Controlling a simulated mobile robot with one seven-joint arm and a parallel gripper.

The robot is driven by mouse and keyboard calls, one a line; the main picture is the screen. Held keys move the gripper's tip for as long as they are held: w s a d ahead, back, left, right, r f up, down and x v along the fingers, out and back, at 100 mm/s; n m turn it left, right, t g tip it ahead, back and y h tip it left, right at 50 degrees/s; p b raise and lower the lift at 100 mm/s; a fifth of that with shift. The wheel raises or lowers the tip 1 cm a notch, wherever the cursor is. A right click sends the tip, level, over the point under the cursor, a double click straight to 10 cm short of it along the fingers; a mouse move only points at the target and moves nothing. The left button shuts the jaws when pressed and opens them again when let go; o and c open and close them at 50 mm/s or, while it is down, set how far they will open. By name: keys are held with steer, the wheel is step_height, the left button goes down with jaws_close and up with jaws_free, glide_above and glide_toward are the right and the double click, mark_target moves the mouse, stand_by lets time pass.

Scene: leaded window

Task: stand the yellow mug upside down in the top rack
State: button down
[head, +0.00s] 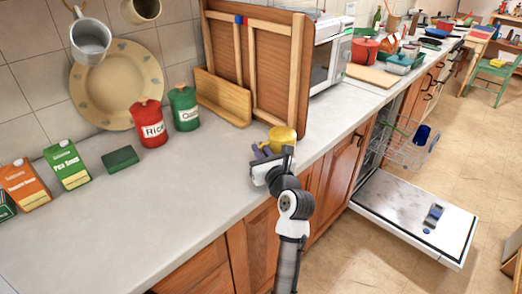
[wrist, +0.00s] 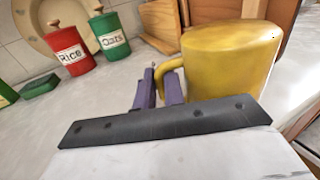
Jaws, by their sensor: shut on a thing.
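The yellow mug (head: 283,138) is near the front edge of the counter, beside the wooden panels. It also shows large at the right in the wrist view (wrist: 230,70). Its upper face looks plain solid yellow, like a base turned up. My gripper (head: 266,152) is at the mug's left side, its purple fingers (wrist: 160,90) shut on the mug's handle. Whether the mug touches the counter is hard to tell. The top rack (head: 405,150) is a wire basket pulled out of the open dishwasher, right of the counter front, with a dark blue mug (head: 422,136) at its right end.
The dishwasher door (head: 415,215) lies open, low, with a small blue item (head: 433,215) on it. Rice (head: 152,128) and oats (head: 184,110) canisters stand at the wall. The wooden panels (head: 278,75) rise behind the mug. The counter's left front is clear.

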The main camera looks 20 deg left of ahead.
steer(key=shift+f, duration=0.25)
steer(key=c, duration=1.4)
jaws_free()
steer(key=shift+f, duration=0.1)
